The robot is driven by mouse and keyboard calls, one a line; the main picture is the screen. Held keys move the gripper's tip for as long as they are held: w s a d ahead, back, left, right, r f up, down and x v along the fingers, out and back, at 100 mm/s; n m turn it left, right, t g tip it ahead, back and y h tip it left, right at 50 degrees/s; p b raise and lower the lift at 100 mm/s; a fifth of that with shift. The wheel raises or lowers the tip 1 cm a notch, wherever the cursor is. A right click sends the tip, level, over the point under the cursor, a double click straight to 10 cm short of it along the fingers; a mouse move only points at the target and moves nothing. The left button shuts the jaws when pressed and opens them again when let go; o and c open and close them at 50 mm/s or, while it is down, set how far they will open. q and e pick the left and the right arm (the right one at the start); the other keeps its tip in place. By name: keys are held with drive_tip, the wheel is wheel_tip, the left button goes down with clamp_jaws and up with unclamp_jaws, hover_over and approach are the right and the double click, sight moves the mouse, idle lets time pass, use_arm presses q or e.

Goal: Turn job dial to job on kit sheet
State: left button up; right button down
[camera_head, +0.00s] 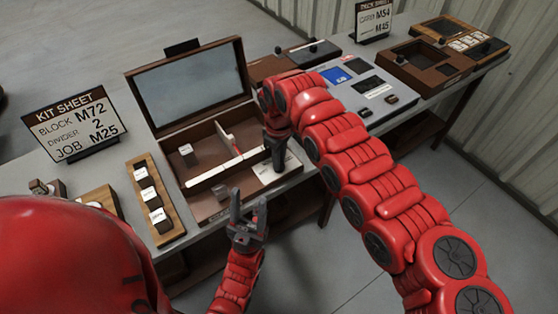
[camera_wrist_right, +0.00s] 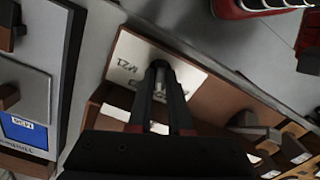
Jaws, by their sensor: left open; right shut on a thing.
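The kit sheet (camera_head: 72,124) stands at the left and reads BLOCK M72, DIVIDER 2, JOB M25. My right gripper (camera_head: 275,152) points down at the front right corner of the open wooden case and is shut on the job dial. In the right wrist view the dial's dark knob (camera_wrist_right: 160,68) is mostly hidden between the fingers of that gripper (camera_wrist_right: 162,90). The dial's white plate (camera_wrist_right: 128,58) shows partly, with small marks that I cannot read surely. My left gripper (camera_head: 248,208) is open and empty, in front of the case.
The open case (camera_head: 203,140) holds a white divider strip (camera_head: 225,168) and a small block (camera_head: 186,153). A wooden rack of blocks (camera_head: 155,200) lies left of it.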

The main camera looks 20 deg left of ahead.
drive_tip(key=c, duration=0.8)
unclamp_jaws()
drive_tip(key=shift+c, duration=0.2)
drive_tip(key=shift+r, duration=0.15)
drive_tip(key=shift+r, duration=0.3)
wheel_tip(320, 180, up, 17)
drive_tip(key=b, duration=0.2)
drive_tip(key=shift+f, duration=0.2)
drive_tip(key=shift+f, duration=0.1)
